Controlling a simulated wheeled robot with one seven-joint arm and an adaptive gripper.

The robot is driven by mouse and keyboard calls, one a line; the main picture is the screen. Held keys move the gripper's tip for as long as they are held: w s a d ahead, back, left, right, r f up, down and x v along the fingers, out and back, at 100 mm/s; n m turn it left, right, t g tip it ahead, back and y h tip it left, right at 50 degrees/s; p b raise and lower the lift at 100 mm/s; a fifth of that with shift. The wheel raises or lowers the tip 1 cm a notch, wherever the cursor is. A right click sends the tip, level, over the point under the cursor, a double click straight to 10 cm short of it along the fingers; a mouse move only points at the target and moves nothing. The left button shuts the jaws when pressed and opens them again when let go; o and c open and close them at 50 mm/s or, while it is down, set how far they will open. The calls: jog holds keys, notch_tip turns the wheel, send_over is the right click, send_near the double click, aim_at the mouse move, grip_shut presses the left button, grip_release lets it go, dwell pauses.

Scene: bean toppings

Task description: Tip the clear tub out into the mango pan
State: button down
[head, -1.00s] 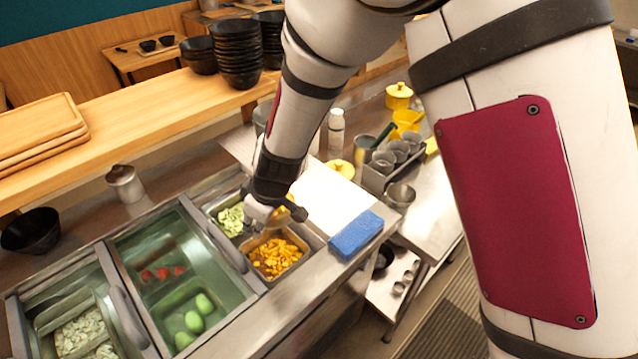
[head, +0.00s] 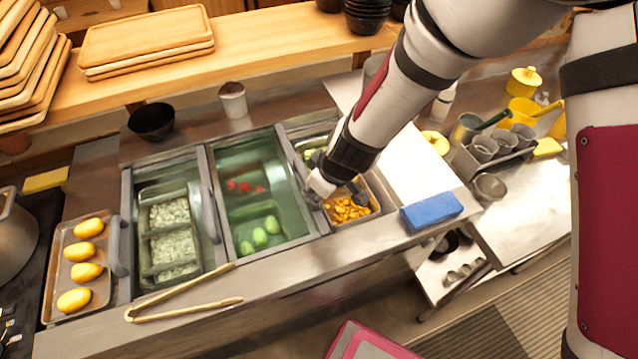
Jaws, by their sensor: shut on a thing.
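The mango pan (head: 375,197) is a metal pan of orange mango cubes in the right part of the counter well, beside a pan of green pieces (head: 310,150). My gripper (head: 318,197) is low over the left edge of the mango pan, pointing down, with my forearm covering part of the well. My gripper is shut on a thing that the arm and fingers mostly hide. I take it to be the clear tub, but its outline and contents cannot be made out. Mango cubes (head: 345,210) show in the pan.
A blue sponge (head: 432,212) lies right of the pan. Left are a green-tinted well (head: 283,240) with tomatoes and green vegetables, and a well of pale slices (head: 170,240). Tongs (head: 185,310) lie on the front edge. A wooden shelf (head: 270,45) runs behind.

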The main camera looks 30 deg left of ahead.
jog(key=shift+f, duration=0.25)
jog(key=shift+w, duration=0.1)
jog(key=shift+w+r+m+g+y, duration=0.2)
jog(key=shift+r+m+g+y, duration=0.1)
jog(key=shift+r+g, duration=0.9)
jog(key=shift+w+r+m+g+b, duration=0.2)
jog(key=shift+r+m+g+b, duration=0.1)
jog(key=shift+r+g+b, duration=0.85)
jog(key=shift+w+f+y, duration=0.1)
jog(key=shift+f+y, duration=0.05)
jog(key=shift+y, duration=0.15)
jog(key=shift+w+d+r+g+b, duration=0.2)
jog(key=shift+w+r+g+b, duration=0.45)
jog(key=shift+g+b, duration=0.75)
jog(key=shift+w+d+r+m+g+y+b, duration=0.1)
jog(key=shift+w+r+m+g+y+b, duration=0.15)
jog(key=shift+w+m+g+y+b, duration=0.4)
jog(key=shift+s+n+h, duration=0.15)
jog(key=shift+n+h, duration=0.1)
jog(key=shift+w+d+r+g+b, duration=0.1)
jog(key=shift+w+d+g+b, duration=0.1)
jog(key=shift+w+g+b, duration=1.2)
